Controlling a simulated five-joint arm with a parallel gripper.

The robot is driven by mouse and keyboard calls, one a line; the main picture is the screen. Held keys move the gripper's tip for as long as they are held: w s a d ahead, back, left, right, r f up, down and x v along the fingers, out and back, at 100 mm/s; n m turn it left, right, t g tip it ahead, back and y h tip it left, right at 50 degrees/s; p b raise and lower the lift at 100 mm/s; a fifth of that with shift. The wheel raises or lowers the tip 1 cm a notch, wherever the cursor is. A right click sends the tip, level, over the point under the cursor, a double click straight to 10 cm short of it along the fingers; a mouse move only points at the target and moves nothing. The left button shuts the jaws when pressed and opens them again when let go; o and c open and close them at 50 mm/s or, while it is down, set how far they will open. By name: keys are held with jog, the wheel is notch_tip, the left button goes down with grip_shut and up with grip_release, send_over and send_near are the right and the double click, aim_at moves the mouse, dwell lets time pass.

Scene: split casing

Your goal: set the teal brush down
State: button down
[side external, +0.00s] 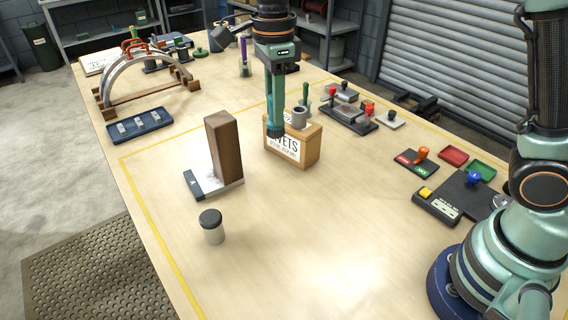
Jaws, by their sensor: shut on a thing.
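My gripper (276,88) points straight down near the middle of the table, with its jaws shut on the teal brush (275,118). The brush hangs upright under the gripper, its dark lower end in front of the label of a cardboard rivets box. The fingers and the brush are a similar teal, so where one ends and the other begins is hard to tell. I cannot tell whether the brush touches the box.
The rivets box (305,147) bears a grey cup (299,117). A brown wooden block (223,146) stands upright to the left, on a flat plate. A dark-lidded jar (212,228) is in front. Switches and coloured trays fill the right. The front middle table is clear.

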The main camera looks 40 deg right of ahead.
jog(key=s+d+m, duration=0.1)
jog(key=s+d, duration=0.4)
jog(key=d, duration=0.4)
jog(key=s+d, duration=0.5)
jog(key=d, duration=0.4)
jog(key=shift+f, duration=9.6)
jog(key=shift+f, duration=0.15)
jog(key=c, duration=0.7)
grip_release()
jog(key=shift+o, duration=0.2)
